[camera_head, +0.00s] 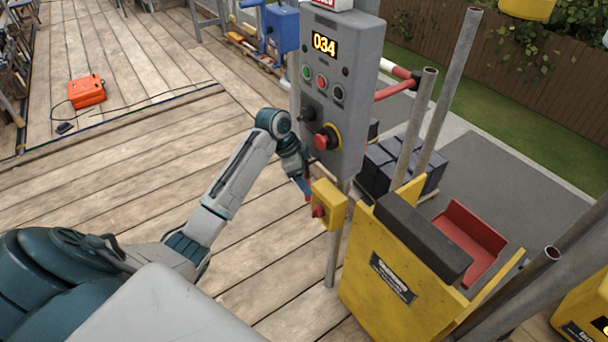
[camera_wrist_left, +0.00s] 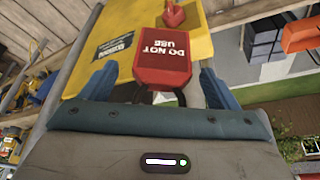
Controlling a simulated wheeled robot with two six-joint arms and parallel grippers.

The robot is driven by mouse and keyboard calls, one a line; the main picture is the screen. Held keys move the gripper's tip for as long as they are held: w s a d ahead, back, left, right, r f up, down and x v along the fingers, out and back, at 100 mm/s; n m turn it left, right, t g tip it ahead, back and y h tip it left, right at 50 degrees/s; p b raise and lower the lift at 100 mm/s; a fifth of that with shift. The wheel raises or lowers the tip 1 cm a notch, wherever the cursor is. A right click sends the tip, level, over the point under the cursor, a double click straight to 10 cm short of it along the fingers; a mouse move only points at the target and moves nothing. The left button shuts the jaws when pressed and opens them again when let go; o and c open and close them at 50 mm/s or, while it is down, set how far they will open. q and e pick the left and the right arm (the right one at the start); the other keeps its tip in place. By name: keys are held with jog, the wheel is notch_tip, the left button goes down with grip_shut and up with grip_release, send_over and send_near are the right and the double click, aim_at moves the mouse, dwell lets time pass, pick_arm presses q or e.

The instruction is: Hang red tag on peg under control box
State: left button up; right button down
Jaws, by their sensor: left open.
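The grey control box (camera_head: 339,90) stands on a post, showing 034 above several buttons and a red knob. A yellow box with a red knob (camera_head: 330,204) is mounted below it and also shows in the left wrist view (camera_wrist_left: 205,45). My left gripper (camera_head: 303,186) is beside the control box's lower left edge, with its blue fingers open. In the left wrist view, the red tag (camera_wrist_left: 162,64), lettered DO NOT USE upside down, is between the open fingers (camera_wrist_left: 157,78), in front of the yellow box. I cannot tell the peg or what bears the tag.
A yellow bin (camera_head: 372,265) with a dark padded edge stands right of the post. Metal poles (camera_head: 448,95) rise behind it. Dark blocks (camera_head: 382,168) are stacked beyond. An orange case (camera_head: 86,91) lies far left. The plank deck left of the post is mostly clear.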

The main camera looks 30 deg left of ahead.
pick_arm(q)
jog(key=b+v, duration=0.2)
jog(key=v, duration=0.8)
jog(key=shift+r, duration=0.25)
jog(key=s+d+f+n+y, duration=0.1)
jog(key=s+d+f+n, duration=0.1)
jog(key=s+d+f, duration=0.4)
jog(key=s+d+f+n+y, duration=0.1)
jog(key=s+d+f+n, duration=0.15)
jog(key=s+f, duration=0.65)
jog(key=s+d+f+n+t+y, duration=0.1)
jog(key=s+d+n, duration=0.1)
jog(key=s, duration=0.6)
jog(key=s+d+f+n+y, duration=0.1)
jog(key=s+n, duration=0.2)
jog(key=s, duration=0.5)
notch_tip(320, 180, down, 32)
jog(key=s+a+g, duration=0.1)
jog(key=a, duration=0.2)
jog(key=s+f+g, duration=0.1)
jog(key=s+f, duration=1.6)
jog(key=s, duration=0.1)
jog(key=shift+s+a+f+n, duration=0.25)
jog(key=shift+a+f+n, duration=0.1)
jog(key=shift+f, duration=0.05)
